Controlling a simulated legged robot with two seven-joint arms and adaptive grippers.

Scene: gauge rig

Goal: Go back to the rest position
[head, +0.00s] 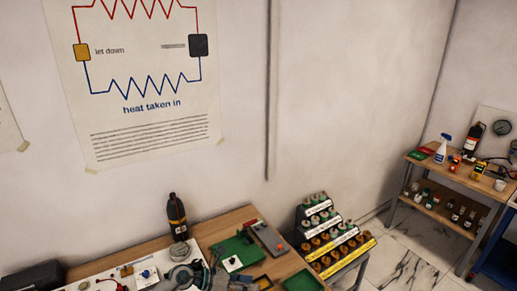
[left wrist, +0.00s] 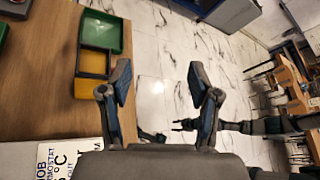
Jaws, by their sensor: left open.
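My left gripper (left wrist: 160,75) is open in the left wrist view, its two fingers spread wide. No object is between the fingers; white marbled floor shows there. It is beside the right edge of the wooden bench (left wrist: 45,90). In the head view I cannot make it out clearly among the items at the bottom edge. A dark arm, which looks like my right one, reaches in from the right in the left wrist view. Its small gripper (left wrist: 184,125) is over the floor, too small to tell open or shut.
A green and yellow tray (left wrist: 98,60) lies near the bench edge. A dark bottle (head: 177,217) stands on the bench in the head view. A stepped rack (head: 335,240) with several rows of fittings is right of it. A shelf table (head: 455,178) stands far right.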

